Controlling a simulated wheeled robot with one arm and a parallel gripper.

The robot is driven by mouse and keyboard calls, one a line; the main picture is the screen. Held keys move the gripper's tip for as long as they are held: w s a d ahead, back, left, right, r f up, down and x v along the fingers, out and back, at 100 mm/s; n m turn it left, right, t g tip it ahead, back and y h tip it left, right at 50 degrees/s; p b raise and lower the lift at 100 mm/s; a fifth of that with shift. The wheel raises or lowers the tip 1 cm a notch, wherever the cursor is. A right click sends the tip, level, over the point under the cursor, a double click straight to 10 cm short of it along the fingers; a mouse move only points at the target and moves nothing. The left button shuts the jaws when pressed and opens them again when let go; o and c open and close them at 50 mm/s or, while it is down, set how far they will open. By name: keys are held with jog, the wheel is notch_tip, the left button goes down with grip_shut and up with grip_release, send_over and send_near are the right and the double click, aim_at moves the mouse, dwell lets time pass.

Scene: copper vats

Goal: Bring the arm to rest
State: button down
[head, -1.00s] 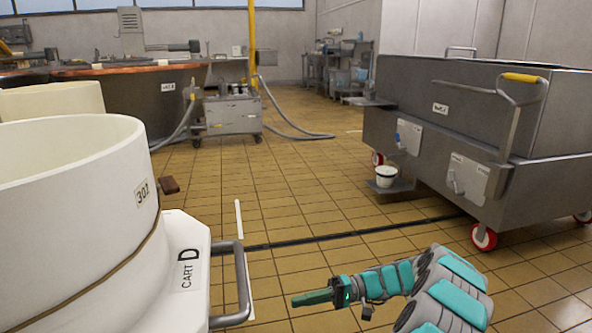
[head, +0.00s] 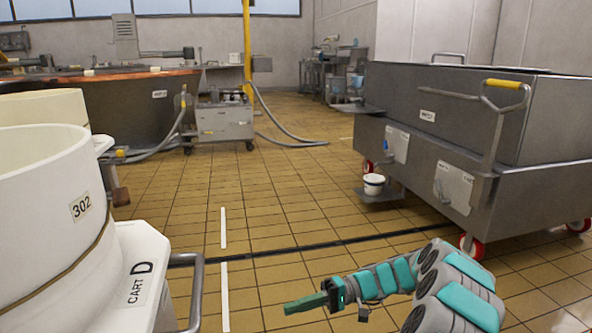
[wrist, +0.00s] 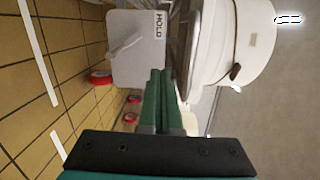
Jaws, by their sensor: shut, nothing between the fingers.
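My gripper (head: 305,303) is at the lower middle of the head view, its green fingers together and empty, pointing left above the tiled floor. The grey and teal arm behind it is bent and extends to the lower right. In the wrist view the two green fingers of my gripper (wrist: 158,100) lie side by side with nothing between them. Beyond them are a white plate marked HOLD (wrist: 135,48) and a white round vat (wrist: 238,45).
Cart D (head: 140,280) with white vat 302 (head: 45,215) stands close on the left. A large grey steel cart (head: 450,140) with red wheels stands right, a white bucket (head: 374,184) beside it. A pump cart (head: 220,120) is farther back. The tiled floor between is open.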

jog(key=s+a+r+n+g+h, duration=0.1)
jog(key=s+r+h, duration=0.3)
jog(key=s, duration=0.6)
jog(key=s+a+r+h, duration=0.1)
jog(key=s+r+h, duration=0.3)
jog(key=s, duration=0.6)
jog(key=s+d+f+m+t+h, duration=0.2)
jog(key=s+d+t+h, duration=0.15)
jog(key=s+d, duration=0.5)
jog(key=s+d+f+m+t+h, duration=0.2)
jog(key=s+d+h, duration=0.3)
jog(key=s+d, duration=0.3)
notch_tip(320, 180, up, 14)
jog(key=w+p, duration=0.1)
jog(key=p, duration=1.2)
jog(key=shift+w+d, duration=0.15)
jog(key=shift+d, duration=0.1)
jog(key=shift+a+f, duration=0.1)
